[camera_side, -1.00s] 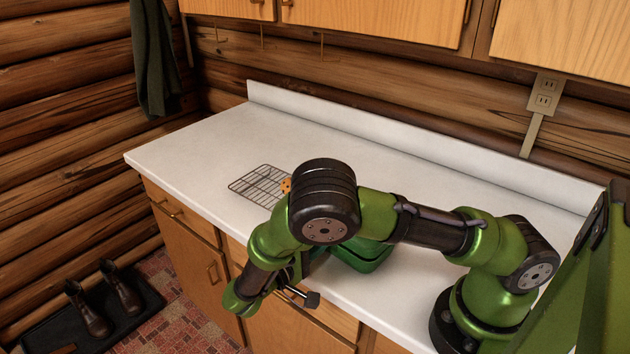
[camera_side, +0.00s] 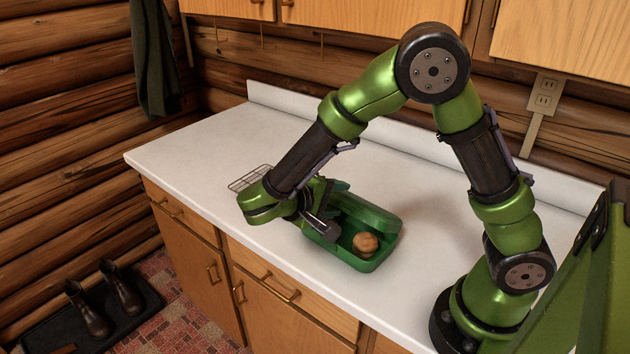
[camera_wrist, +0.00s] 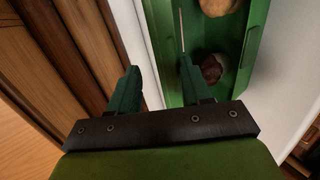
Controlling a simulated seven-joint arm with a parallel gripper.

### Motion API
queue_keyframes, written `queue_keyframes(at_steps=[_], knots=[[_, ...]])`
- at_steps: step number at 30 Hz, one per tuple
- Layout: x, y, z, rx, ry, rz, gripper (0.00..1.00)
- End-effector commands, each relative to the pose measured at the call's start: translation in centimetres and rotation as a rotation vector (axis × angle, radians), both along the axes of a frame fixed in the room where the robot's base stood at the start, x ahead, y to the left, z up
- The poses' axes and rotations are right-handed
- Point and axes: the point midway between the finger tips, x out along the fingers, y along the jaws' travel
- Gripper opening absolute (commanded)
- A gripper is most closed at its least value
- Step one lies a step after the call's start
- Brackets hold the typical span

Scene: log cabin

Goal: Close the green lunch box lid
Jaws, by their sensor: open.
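The green lunch box (camera_side: 350,262) is open on the white counter, near its front edge. A round brown bun (camera_side: 365,243) shows inside its right part. A green panel (camera_side: 372,214) runs along the box's back side; I cannot tell how much of it is lid. My gripper (camera_side: 325,230) is low at the box's left end and hides part of it. In the wrist view, my gripper (camera_wrist: 157,85) is open with nothing between its fingers. One finger is beside or over the box wall (camera_wrist: 164,40); contact is unclear. A dark round item (camera_wrist: 211,68) lies inside the box.
A wire rack (camera_side: 250,177) lies on the counter behind my gripper, partly hidden by my arm. The white counter (camera_side: 200,150) is clear at the left and back. A low backsplash (camera_side: 400,140) and log wall bound it behind, with cabinets above.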

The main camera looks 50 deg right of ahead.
Motion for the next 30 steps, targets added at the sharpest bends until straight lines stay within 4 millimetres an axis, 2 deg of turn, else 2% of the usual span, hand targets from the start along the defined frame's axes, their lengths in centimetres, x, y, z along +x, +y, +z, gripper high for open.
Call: queue_keyframes(at_steps=[9,16,30], knots=[[-0.4,-3.9,3.0,0.306,-0.035,-0.009,0.48],[-0.7,-7.7,4.4,0.568,-0.06,-0.008,0.48],[-1.2,-14.0,4.3,0.99,-0.092,-0.011,0.48]])
